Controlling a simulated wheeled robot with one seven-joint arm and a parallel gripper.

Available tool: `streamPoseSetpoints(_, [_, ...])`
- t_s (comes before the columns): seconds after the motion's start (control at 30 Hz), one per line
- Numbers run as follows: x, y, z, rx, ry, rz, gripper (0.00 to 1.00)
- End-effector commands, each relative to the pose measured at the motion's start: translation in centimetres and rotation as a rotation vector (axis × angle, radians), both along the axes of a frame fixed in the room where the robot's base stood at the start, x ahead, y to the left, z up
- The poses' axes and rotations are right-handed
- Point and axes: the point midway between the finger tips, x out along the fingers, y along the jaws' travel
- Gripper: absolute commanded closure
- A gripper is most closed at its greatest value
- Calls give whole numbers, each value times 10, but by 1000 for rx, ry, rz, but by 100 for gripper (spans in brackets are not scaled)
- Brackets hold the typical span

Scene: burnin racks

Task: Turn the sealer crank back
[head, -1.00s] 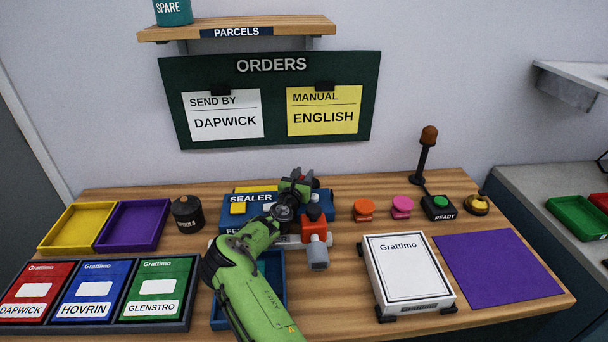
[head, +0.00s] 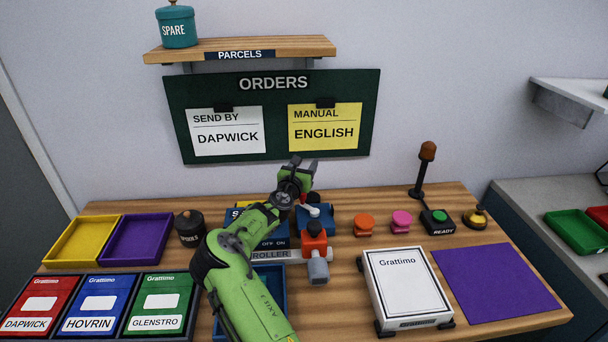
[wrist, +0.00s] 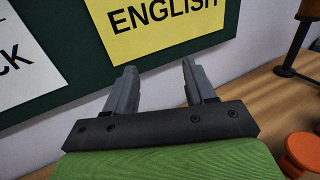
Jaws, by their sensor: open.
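The blue sealer (head: 272,243) stands at the back middle of the table, partly hidden behind my arm. At its right end is an orange-red block (head: 314,245) with a grey cylinder (head: 318,268) at its front. A pale lever-like part (head: 312,210) shows above the block; I cannot tell which part is the crank. The sealer is not in the wrist view.
The orders board (head: 275,165) is close behind my gripper. Orange (head: 364,225) and pink (head: 402,221) buttons stand right of the sealer. A white Grattimo box (head: 405,288) and purple mat (head: 487,284) lie at front right. A blue tray (head: 275,287) sits under my arm.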

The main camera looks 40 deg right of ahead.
Motion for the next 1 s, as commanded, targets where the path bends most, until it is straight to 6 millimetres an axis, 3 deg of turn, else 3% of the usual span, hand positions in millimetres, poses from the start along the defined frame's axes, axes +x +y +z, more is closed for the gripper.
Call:
streamPoseSetpoints(0.27, [0,0,1,1,0,0,46])
streamPoseSetpoints(0.33, [2,10,0,30,3,-7,46])
streamPoseSetpoints(0.47, [-3,64,-10,194,29,-78,46])
streamPoseSetpoints(0.6, [-27,121,-28,340,75,-184,46])
streamPoseSetpoints(0.7, [-38,138,-38,380,93,-225,46])
streamPoseSetpoints(0.83, [-37,126,-50,384,94,-235,46])
streamPoseSetpoints(1.0, [-28,89,-67,384,94,-234,46])
